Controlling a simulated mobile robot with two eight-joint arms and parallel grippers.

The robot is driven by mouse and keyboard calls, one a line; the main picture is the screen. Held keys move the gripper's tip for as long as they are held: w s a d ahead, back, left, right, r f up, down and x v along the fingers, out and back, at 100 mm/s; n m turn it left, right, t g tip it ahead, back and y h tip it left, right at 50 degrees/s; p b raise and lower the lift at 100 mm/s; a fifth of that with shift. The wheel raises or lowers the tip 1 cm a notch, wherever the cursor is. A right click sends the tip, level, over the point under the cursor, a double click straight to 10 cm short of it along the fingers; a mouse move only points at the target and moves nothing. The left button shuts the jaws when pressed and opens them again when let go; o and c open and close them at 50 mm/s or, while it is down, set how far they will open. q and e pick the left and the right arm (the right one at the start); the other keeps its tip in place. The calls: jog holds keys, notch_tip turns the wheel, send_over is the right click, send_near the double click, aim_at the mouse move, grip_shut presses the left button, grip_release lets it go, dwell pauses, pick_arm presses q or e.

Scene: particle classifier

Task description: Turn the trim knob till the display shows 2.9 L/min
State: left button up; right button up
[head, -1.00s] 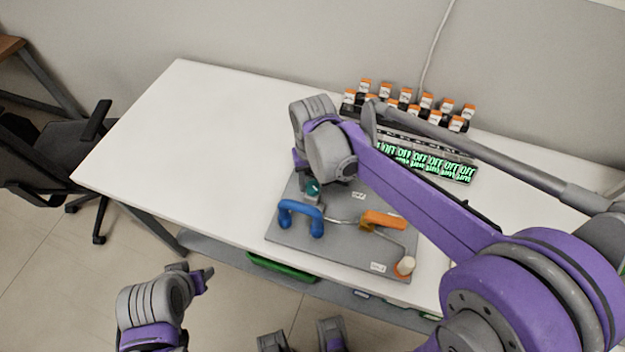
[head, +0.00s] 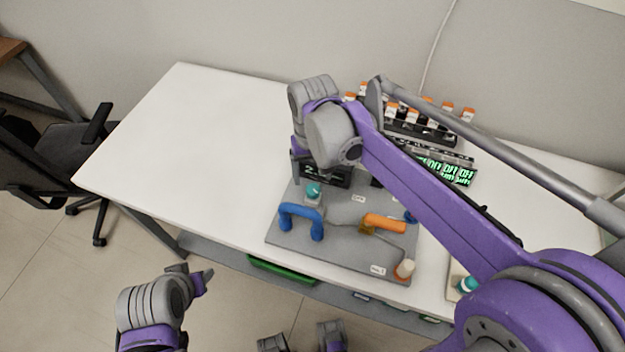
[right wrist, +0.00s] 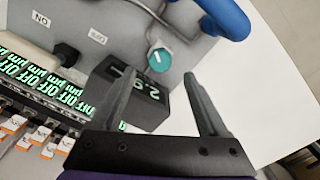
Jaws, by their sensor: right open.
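The trim knob is a teal knob with a white pointer line (right wrist: 160,59) on the grey panel; it also shows in the head view (head: 313,190). The small black display box (right wrist: 150,108) stands beside it and is also in the head view (head: 338,176). Its pale digits are partly hidden by a finger in the right wrist view, so I cannot read the full value. My right gripper (right wrist: 158,75) is open, its fingers apart and empty, with the knob just beyond the tips. My left gripper (head: 207,277) hangs off the table, away from the panel; its jaw state is unclear.
On the grey panel (head: 345,251) stand a blue handle (head: 301,215), an orange lever (head: 384,224) and a pale knob (head: 404,268). A row of orange-topped vials and green OFF displays (head: 446,170) is behind. The table's left (head: 190,130) is clear.

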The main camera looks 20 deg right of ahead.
aim_at(313, 187)
notch_tip(313, 187, up, 6)
jog(key=shift+f, duration=0.1)
dwell(0.5)
jog(key=s+d+f+t+p, duration=0.1)
jog(key=s+d+f+t, duration=0.1)
jog(key=s, duration=0.5)
jog(key=s+d+f+t+p, duration=0.1)
jog(key=s+d+f+t, duration=0.2)
jog(key=s, duration=0.4)
notch_tip(313, 187, down, 3)
jog(key=shift+s+d+r+n+p, duration=0.1)
jog(key=shift+s+d+n+p, duration=0.2)
jog(key=shift+d, duration=0.45)
jog(key=shift+w, duration=0.1)
dwell(1.0)
